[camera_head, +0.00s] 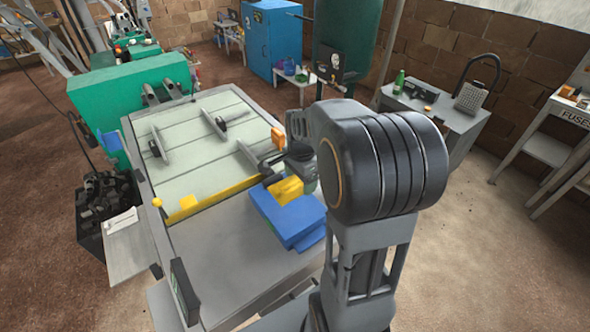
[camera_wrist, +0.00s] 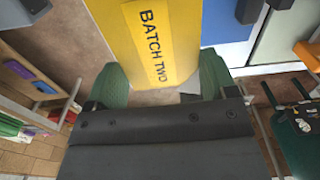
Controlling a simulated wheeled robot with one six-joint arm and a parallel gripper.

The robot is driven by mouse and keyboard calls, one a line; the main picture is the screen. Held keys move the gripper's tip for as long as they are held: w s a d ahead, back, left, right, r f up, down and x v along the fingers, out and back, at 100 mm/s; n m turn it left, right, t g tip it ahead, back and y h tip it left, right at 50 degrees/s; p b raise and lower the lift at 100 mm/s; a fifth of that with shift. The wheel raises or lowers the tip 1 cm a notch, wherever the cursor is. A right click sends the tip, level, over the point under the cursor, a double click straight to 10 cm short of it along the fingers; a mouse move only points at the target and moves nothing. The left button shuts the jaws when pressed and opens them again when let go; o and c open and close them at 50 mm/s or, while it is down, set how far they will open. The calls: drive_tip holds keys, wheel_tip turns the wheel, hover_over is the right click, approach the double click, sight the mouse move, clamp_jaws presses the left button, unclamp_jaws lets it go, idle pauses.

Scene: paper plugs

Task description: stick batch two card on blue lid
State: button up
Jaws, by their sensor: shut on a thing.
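The yellow batch two card (camera_wrist: 160,40) is in my gripper (camera_wrist: 161,75), between its two green fingers, and its black lettering reads BATCH TWO. In the head view the card (camera_head: 287,191) shows just past my gripper, over the far part of the blue lid (camera_head: 290,222). The blue lid lies on the grey metal table surface. In the wrist view a blue surface (camera_wrist: 228,20) shows to the right of the card. I cannot tell whether the card touches the lid. My arm hides part of the lid's right side.
A pale green table (camera_head: 200,130) with clamp-like fittings and a yellow bar (camera_head: 210,203) is to the left. An orange block (camera_head: 278,138) stands near its right edge. A blue cabinet (camera_head: 272,42) and a grey bench (camera_head: 435,105) are farther back. The metal surface (camera_head: 225,250) left of the lid is clear.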

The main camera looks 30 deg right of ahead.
sight(301, 203)
drive_tip(key=shift+s+d+f+b, duration=0.1)
drive_tip(key=shift+d+f+b, duration=0.05)
drive_tip(key=shift+f+b, duration=2.85)
drive_tip(key=shift+f, duration=0.85)
drive_tip(key=shift+f+b, duration=0.45)
drive_tip(key=shift+f, duration=0.3)
drive_tip(key=o, duration=0.8)
drive_tip(key=shift+s, duration=0.1)
wheel_tip(301, 203, up, 14)
drive_tip(key=shift+r, duration=0.1)
